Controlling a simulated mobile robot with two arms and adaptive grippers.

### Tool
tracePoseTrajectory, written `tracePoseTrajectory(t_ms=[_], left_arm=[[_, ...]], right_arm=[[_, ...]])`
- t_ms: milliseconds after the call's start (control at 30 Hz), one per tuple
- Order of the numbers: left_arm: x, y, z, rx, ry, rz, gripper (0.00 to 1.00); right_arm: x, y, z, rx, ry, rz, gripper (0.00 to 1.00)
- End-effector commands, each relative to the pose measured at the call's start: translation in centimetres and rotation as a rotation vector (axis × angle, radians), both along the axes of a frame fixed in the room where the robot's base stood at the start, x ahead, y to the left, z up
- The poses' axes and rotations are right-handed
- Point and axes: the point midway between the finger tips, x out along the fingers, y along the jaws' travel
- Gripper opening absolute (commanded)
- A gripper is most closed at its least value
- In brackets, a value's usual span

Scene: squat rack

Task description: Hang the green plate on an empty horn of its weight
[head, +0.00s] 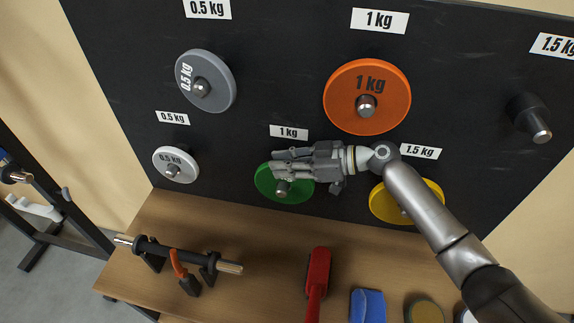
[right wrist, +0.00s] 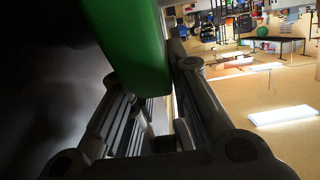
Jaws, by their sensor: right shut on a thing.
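The green plate (head: 266,184) is at the black board's lower middle, under a "1 kg" label (head: 289,132). A metal horn tip (head: 282,188) shows in front of its middle, so the plate appears to be around that horn. My right gripper (head: 275,165) comes in from the right across the plate's upper part and is shut on it. In the right wrist view the plate's green edge (right wrist: 130,40) lies between the fingers. The gripper hides the plate's top and any print on it. My left gripper is not in view.
An orange plate (head: 345,88) hangs above, and a yellow plate (head: 388,206) hangs right, behind my arm. Grey (head: 215,66) and white (head: 188,160) plates hang left. The upper-right 1.5 kg horn (head: 530,118) is bare.

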Motion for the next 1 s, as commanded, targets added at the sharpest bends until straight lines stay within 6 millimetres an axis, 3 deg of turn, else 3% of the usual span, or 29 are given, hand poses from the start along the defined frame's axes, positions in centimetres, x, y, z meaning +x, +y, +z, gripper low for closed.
tracePoseTrajectory(t_ms=[133,167,367,700,1000], left_arm=[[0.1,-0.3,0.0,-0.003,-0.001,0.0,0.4],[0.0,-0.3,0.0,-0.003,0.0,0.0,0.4],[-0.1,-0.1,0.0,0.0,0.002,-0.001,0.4],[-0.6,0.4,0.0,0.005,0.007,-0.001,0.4],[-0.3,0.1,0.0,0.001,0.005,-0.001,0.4]], right_arm=[[0.3,-0.3,0.0,-0.004,-0.004,-0.009,0.0],[0.3,-0.3,0.0,-0.004,-0.004,-0.008,0.19],[0.2,-0.2,0.0,-0.004,-0.002,-0.006,0.43],[0.1,-0.5,0.0,-0.003,-0.001,-0.006,0.43],[-0.7,-4.9,1.3,-0.004,-0.001,-0.008,0.43]])
